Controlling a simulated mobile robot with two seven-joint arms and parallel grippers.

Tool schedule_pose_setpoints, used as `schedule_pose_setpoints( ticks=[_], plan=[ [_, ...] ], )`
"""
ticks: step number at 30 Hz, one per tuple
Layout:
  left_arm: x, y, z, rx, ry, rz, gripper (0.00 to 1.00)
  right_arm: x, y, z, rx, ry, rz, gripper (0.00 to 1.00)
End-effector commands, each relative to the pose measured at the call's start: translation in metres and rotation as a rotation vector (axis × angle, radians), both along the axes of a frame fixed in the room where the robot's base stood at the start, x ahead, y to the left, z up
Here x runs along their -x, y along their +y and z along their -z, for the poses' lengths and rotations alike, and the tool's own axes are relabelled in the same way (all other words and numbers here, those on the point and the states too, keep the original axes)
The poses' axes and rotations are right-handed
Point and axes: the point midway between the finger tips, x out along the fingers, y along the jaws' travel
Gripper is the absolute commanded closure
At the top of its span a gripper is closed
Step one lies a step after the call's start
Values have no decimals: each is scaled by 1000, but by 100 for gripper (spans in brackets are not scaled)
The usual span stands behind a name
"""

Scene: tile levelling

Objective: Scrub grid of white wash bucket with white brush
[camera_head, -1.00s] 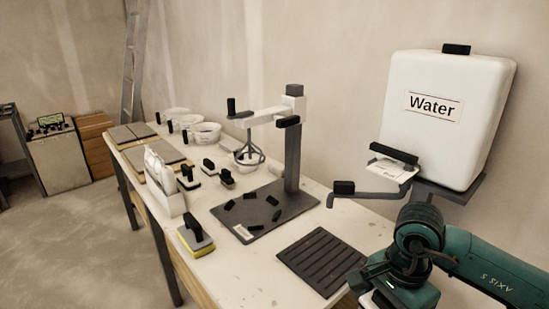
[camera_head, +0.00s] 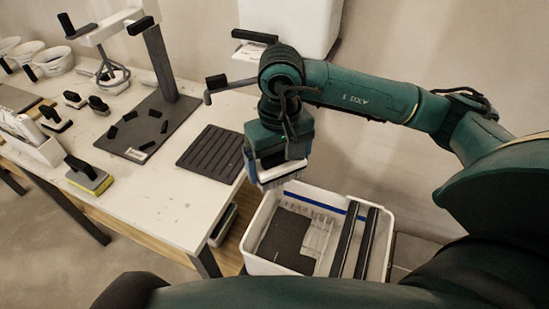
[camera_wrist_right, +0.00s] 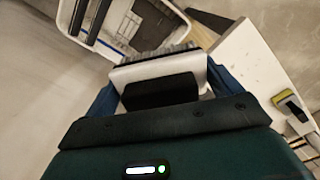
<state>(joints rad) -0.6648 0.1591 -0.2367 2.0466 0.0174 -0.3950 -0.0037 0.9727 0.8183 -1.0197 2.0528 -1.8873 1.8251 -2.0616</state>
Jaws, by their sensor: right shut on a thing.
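My right gripper (camera_head: 278,156) is shut on the white brush (camera_head: 284,177), which hangs bristles down over the back left rim of the white wash bucket (camera_head: 258,224). In the right wrist view the brush (camera_wrist_right: 155,73) shows its white body, black handle and grey bristles between the blue fingers. The bucket (camera_wrist_right: 72,20) shows there at the top left, beyond the bristles. In the head view the bucket holds a dark panel (camera_head: 284,238), a pale ribbed part that looks like the grid (camera_head: 318,236), and two dark bars across its right side. The brush appears apart from the grid. My left gripper is not in view.
The white worktable (camera_head: 170,215) stands left of the bucket. It bears a black ribbed mat (camera_head: 212,152), a yellow-edged sponge float (camera_head: 88,177) and a mixer stand on a dark base (camera_head: 150,125). A water tank (camera_head: 290,25) stands behind my right arm.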

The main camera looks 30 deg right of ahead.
Motion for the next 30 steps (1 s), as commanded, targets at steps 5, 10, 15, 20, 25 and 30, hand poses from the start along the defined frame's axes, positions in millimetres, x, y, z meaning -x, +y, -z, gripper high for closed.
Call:
schedule_pose_setpoints(
  ticks=[5, 10, 15, 20, 25, 30],
  plan=[
    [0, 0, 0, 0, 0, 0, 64, 0, 0, 0, 0, -1, 1, 38],
    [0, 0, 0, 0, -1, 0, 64, 0, 0, 0, 0, -1, 2, 38],
    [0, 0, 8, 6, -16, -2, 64, -2, -3, 18, -2, 1, 47, 38],
    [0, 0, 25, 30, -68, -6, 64, -10, -14, 67, -6, 4, 201, 38],
    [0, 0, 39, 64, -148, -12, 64, -21, -32, 128, -6, 4, 431, 38],
    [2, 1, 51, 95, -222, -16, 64, -30, -51, 189, -4, 6, 657, 38]
  ],
)
